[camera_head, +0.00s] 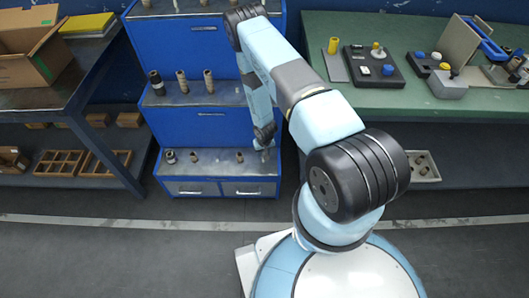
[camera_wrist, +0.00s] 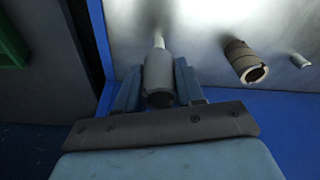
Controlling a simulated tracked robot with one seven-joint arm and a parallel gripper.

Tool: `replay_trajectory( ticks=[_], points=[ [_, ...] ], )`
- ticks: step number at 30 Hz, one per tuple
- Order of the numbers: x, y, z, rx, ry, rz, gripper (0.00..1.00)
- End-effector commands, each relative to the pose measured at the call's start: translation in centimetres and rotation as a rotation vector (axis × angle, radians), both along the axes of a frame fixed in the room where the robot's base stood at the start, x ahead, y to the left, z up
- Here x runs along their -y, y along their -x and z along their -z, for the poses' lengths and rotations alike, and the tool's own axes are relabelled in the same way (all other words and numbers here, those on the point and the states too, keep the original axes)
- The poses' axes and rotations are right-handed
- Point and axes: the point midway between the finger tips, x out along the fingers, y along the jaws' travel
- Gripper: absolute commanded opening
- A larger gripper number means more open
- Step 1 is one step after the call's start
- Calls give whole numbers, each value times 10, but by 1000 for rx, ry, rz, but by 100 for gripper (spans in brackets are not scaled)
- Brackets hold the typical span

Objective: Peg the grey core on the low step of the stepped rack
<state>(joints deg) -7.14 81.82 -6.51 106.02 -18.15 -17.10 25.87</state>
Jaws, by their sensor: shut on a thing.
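My gripper (camera_wrist: 160,92) is shut on the grey core (camera_wrist: 158,75), a short plain tube with its open end facing the wrist camera. In the wrist view a pale peg (camera_wrist: 158,41) shows just past the core's far end, in line with it. I cannot tell whether the core is over the peg's tip or only in front of it. In the head view my gripper (camera_head: 264,152) is at the right end of the low step (camera_head: 216,168) of the blue stepped rack (camera_head: 205,127). The held core is not clear there.
A brown core (camera_wrist: 243,60) stands on the low step beside the held one, with a bare peg (camera_wrist: 300,61) further right. Several cores stand on the higher steps. A green table (camera_head: 440,98) is on the right, a shelf with a cardboard box (camera_head: 30,50) on the left.

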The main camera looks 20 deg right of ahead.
Motion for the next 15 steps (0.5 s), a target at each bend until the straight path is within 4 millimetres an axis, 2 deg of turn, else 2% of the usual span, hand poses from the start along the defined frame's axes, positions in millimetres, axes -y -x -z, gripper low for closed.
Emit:
replay_trajectory(
  ticks=[15],
  points=[
    [0, 1, 7, -1, 0, 1, 5]
  ],
)
